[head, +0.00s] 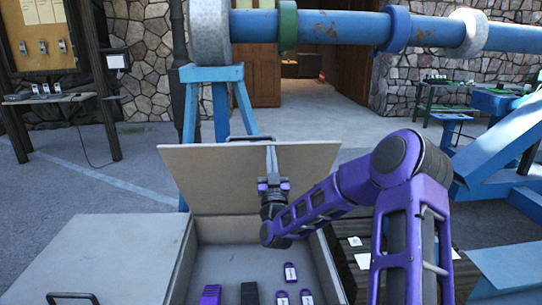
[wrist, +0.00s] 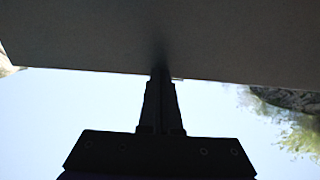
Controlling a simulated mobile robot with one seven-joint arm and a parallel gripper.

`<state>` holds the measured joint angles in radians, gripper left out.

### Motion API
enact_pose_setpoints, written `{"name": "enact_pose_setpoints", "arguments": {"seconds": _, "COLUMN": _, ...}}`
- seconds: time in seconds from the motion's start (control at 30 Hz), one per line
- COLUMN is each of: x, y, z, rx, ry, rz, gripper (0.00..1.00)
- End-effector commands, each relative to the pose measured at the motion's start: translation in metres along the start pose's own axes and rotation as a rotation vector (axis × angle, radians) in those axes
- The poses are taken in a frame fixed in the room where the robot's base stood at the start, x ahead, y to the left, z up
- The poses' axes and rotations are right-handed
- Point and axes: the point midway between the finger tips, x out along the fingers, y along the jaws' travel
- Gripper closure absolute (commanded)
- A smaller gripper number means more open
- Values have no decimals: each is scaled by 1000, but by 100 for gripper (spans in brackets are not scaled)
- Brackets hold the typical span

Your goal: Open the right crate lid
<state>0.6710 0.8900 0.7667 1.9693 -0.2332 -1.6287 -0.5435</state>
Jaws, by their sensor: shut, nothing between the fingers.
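The right crate lid (head: 208,178) is a flat beige panel. It stands raised, close to upright, at the back of the open right crate (head: 328,270), with its handle (head: 252,138) at the top edge. My gripper (head: 270,152) is in front of the lid's inner face, fingers pointing up, shut and empty. In the wrist view the lid (wrist: 80,45) spans the top, and the tips of my gripper (wrist: 160,72) reach its dark surface. I cannot tell whether they touch it.
Inside the crate lie several purple-and-white items (head: 290,272) and a dark block (head: 250,292). The left lid (head: 110,265) is closed, with a dark handle (head: 75,297). A blue pipe (head: 340,27) on a blue stand (head: 220,100) is behind. A dark slatted surface (head: 350,228) is at right.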

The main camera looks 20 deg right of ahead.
Motion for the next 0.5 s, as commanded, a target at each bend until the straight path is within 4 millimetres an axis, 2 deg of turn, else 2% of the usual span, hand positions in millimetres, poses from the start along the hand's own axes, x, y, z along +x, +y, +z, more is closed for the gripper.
{"name": "enact_pose_setpoints", "arguments": {"seconds": 0.13, "x": 23, "y": -2, "z": -4, "rx": -5, "ry": -34, "rz": -4, "gripper": 100}}
{"name": "enact_pose_setpoints", "arguments": {"seconds": 0.27, "x": 55, "y": -2, "z": -6, "rx": -6, "ry": -95, "rz": -4, "gripper": 100}}
{"name": "enact_pose_setpoints", "arguments": {"seconds": 0.5, "x": 105, "y": 0, "z": 2, "rx": -5, "ry": -203, "rz": 0, "gripper": 100}}
